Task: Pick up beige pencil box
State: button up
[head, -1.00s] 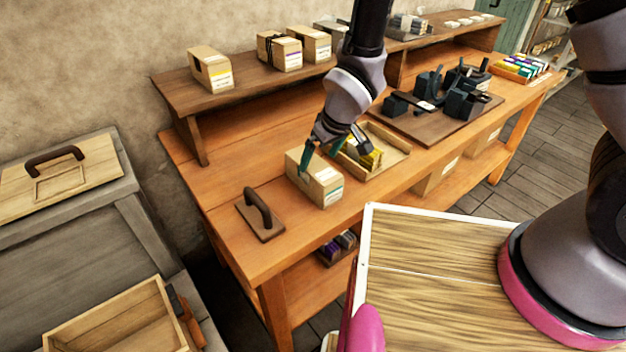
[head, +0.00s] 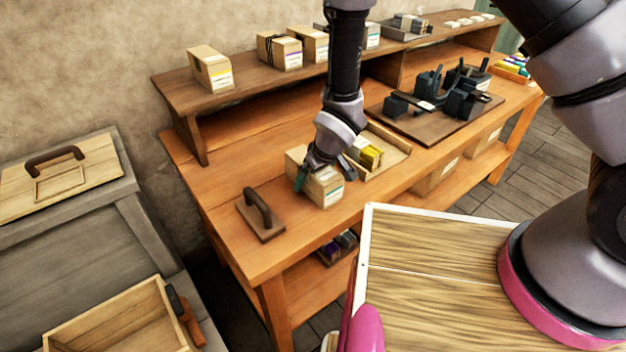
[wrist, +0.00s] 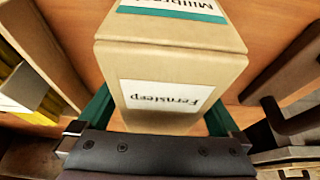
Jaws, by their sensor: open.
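The beige pencil box (head: 325,190) stands on the orange wooden workbench, with a white label and a green stripe on its side. In the wrist view the box (wrist: 172,62) fills the middle, with one label reading "Fernsleep" and another with a green band. My gripper (head: 322,181) is over the box from above, its green fingers spread. In the wrist view my gripper (wrist: 160,112) is open, with a finger at each side of the box's near end. I cannot tell whether the fingers touch it.
A wooden tray (head: 396,155) with yellow packs stands right beside the box. A dark-handled wooden block (head: 262,222) lies to its left. More boxes (head: 210,70) stand on the raised shelf behind.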

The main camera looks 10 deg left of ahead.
jog(key=c, duration=1.4)
jog(key=shift+r, duration=0.1)
